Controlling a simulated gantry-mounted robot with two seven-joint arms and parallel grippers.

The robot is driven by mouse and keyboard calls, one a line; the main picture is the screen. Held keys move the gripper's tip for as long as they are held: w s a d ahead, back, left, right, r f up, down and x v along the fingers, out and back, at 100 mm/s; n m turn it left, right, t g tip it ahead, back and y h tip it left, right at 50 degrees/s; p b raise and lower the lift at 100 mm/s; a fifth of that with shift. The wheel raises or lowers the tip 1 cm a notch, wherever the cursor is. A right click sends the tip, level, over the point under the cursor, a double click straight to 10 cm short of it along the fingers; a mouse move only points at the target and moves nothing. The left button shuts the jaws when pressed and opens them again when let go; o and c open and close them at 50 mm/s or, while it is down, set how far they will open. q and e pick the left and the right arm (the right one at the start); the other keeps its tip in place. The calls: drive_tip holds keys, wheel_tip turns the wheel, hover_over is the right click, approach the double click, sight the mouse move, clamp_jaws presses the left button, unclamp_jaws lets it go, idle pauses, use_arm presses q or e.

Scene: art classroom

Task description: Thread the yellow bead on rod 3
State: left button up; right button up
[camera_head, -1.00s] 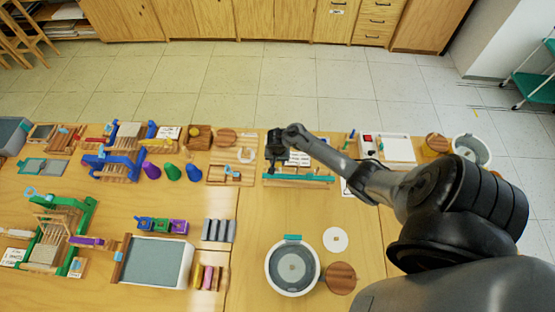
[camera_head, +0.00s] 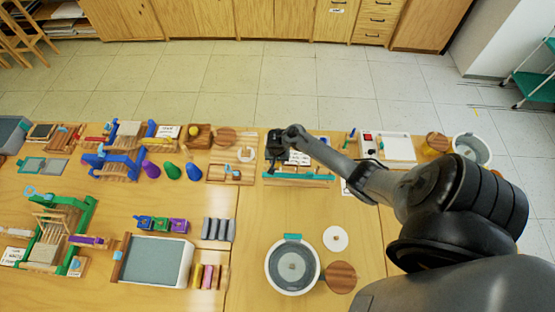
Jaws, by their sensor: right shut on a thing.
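My right gripper (camera_head: 275,161) points down at the left end of a teal and wooden rack (camera_head: 308,181), at the middle back of the table. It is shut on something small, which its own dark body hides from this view. I cannot make out the yellow bead. The rack's rods are too small and too covered by the gripper and arm to tell apart, so I cannot tell which one is rod 3. I cannot tell whether the gripper touches the rack. My left gripper is not in view.
A wooden tray (camera_head: 216,174) stands close left of the rack. A round grey-and-white container (camera_head: 292,288) stands in front, beside a white disc (camera_head: 335,239) and a wooden disc (camera_head: 340,278). Bare table lies between the rack and these.

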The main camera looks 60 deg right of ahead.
drive_tip(key=shift+f, duration=0.1)
drive_tip(key=shift+p, duration=0.35)
idle(0.7)
idle(0.6)
drive_tip(key=shift+f, duration=0.45)
idle(0.5)
drive_tip(key=o, duration=1.1)
